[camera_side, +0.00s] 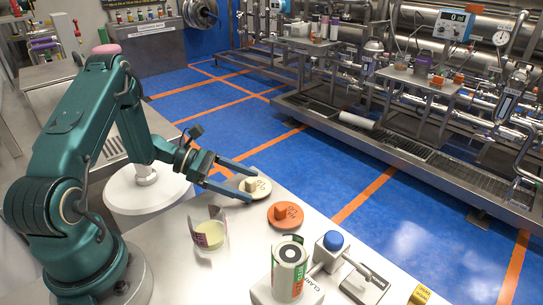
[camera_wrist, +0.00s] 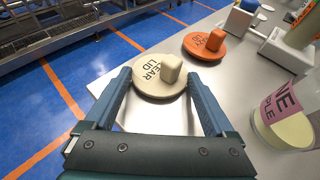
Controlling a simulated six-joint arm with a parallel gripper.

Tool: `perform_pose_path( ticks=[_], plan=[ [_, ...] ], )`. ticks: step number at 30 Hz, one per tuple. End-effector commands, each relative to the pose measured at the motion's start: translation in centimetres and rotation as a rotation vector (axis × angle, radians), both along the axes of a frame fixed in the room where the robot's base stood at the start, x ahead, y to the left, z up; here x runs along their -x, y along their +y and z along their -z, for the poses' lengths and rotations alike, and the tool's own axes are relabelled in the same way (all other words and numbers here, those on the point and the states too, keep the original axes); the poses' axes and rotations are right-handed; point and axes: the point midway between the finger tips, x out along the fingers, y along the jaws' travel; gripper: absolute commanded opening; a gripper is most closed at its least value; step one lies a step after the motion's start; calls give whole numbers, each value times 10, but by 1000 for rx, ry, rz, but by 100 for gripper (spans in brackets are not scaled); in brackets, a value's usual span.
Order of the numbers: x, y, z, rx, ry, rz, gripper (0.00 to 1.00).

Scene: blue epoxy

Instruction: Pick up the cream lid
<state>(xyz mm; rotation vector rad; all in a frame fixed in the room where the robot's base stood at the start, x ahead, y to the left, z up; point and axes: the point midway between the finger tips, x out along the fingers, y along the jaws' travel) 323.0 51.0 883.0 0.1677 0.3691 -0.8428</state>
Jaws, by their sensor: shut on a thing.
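The cream lid (camera_side: 262,188) is a round disc with dark lettering and a block-shaped knob, near the table's far edge. In the wrist view the cream lid (camera_wrist: 150,85) lies between my two fingertips, its lettering to the left of the knob. My gripper (camera_side: 250,188) is shut on the lid, one finger at each side of its rim; the gripper (camera_wrist: 159,76) shows the same in the wrist view. The lid looks about level. I cannot tell whether it touches the table or is slightly above it.
An orange lid (camera_side: 285,215) with a knob lies close to the right of the cream lid. A clear cup (camera_side: 209,235) with pale contents and a torn label stands nearer.

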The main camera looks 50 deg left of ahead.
Motion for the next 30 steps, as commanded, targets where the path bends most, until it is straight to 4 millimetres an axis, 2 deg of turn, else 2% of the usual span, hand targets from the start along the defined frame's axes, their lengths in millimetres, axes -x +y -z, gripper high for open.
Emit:
perform_pose_path(
  ticks=[5,11,21,30],
  plan=[
    [0,0,-2,-1,-1,0,36],
    [-1,1,-14,-3,-3,0,36],
    [-1,1,-68,-4,-6,0,36],
    [-1,2,-103,-3,-5,-2,36]
  ],
)
